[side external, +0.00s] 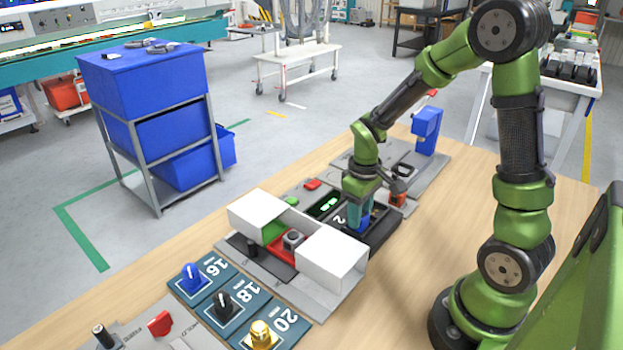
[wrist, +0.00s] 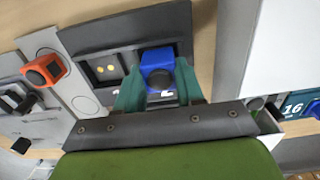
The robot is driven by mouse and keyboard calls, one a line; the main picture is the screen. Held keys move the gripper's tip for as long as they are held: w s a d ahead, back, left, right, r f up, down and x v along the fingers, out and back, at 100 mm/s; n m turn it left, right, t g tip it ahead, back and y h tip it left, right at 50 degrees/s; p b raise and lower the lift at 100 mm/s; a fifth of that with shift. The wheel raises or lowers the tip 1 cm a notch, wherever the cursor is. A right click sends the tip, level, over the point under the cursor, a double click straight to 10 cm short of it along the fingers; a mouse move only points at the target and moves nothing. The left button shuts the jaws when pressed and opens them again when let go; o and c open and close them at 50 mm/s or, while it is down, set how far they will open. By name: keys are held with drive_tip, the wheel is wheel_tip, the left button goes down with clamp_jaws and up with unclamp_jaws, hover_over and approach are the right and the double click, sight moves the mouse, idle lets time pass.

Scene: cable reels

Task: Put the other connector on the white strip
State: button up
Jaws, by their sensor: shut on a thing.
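My gripper (wrist: 158,88) has its teal fingers on either side of a blue connector (wrist: 157,68) with a dark round face. The blue connector sits at a dark tray (wrist: 110,33); in the side view it is partly hidden by the fingers (side external: 359,217). An orange connector (wrist: 45,68) is at the left in the wrist view, beside or on a pale strip with circle outlines (wrist: 82,104). In the side view the orange connector (side external: 398,191) is just behind my gripper. I cannot tell if the blue connector is lifted.
White boxes (side external: 332,259) stand close in front of my gripper. Numbered pads hold blue (side external: 191,278), black (side external: 222,303) and gold (side external: 261,334) knobs. A blue stand (side external: 426,130) is at the back. The table (side external: 440,215) is bare at the right.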

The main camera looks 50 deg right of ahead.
wheel_tip(320, 180, up, 7)
drive_tip(key=shift+f, duration=0.1)
drive_tip(key=shift+d, duration=0.1)
idle(0.3)
drive_tip(key=shift+w+d+f, duration=0.3)
drive_tip(key=shift+d+f, duration=0.35)
drive_tip(key=shift+f, duration=0.25)
drive_tip(key=shift+m, duration=0.5)
drive_tip(key=w+d+f, duration=0.1)
drive_tip(key=w+d, duration=0.3)
drive_tip(key=w+d+f, duration=0.2)
drive_tip(key=w+d, duration=0.2)
drive_tip(key=w+d+f, duration=0.1)
drive_tip(key=w+d, duration=0.3)
drive_tip(key=w, duration=0.1)
drive_tip(key=shift+d+f, duration=0.15)
drive_tip(key=shift+d, duration=0.05)
drive_tip(key=shift+n, duration=0.3)
drive_tip(key=w+d, duration=0.2)
drive_tip(key=w, duration=0.1)
drive_tip(key=w+d, duration=0.1)
drive_tip(key=shift+w+d+r, duration=0.25)
drive_tip(key=shift+w+r, duration=0.05)
drive_tip(key=shift+r, duration=0.1)
drive_tip(key=shift+w+r, duration=0.15)
drive_tip(key=shift+r, duration=0.15)
drive_tip(key=shift+f, duration=2.15)
drive_tip(key=shift+f, duration=0.15)
